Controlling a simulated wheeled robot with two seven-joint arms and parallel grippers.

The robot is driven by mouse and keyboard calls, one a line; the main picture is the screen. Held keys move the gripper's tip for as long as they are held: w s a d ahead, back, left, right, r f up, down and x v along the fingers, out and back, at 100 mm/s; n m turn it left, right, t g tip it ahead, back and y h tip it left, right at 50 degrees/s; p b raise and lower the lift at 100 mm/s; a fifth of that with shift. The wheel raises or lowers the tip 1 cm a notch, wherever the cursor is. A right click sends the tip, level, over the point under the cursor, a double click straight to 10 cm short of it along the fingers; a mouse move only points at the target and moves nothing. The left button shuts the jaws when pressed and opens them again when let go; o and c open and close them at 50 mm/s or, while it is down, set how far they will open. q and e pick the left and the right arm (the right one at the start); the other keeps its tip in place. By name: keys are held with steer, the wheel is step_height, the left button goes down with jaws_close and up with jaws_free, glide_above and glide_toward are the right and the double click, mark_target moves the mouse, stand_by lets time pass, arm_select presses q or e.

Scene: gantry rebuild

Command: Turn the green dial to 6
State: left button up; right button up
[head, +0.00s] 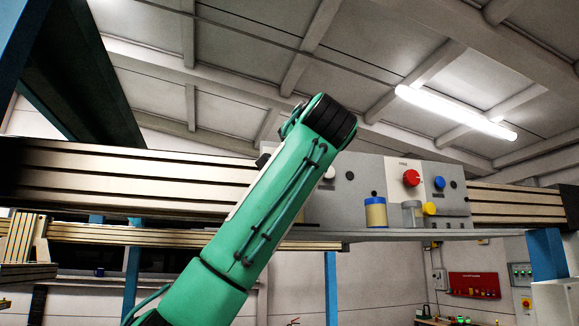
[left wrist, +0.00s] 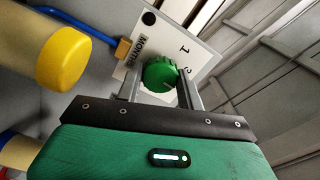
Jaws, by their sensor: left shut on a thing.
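In the left wrist view the green dial (left wrist: 160,75) sits on a white plate (left wrist: 196,57) lettered MONTHS, with a "1" and part of another number showing. My left gripper (left wrist: 161,84) has its two fingers on either side of the dial and is shut on it. The dial's pointer and the number 6 cannot be made out. In the head view my green left arm rises across the middle; the left gripper and the green dial do not show there. My right gripper is in neither view.
In the head view a grey panel (head: 340,205) carries a red dial (head: 411,178), a blue knob (head: 439,183) and a yellow knob (head: 429,208). A yellow jar with a blue lid (head: 376,213) stands on the shelf. In the wrist view a yellow-ended cylinder (left wrist: 62,64) is close at left.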

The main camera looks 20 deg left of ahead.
arm_select(q)
steer(key=m, duration=0.3)
steer(key=shift+m, duration=0.3)
stand_by(0.4)
steer(key=o, duration=1)
steer(key=shift+d, duration=0.1)
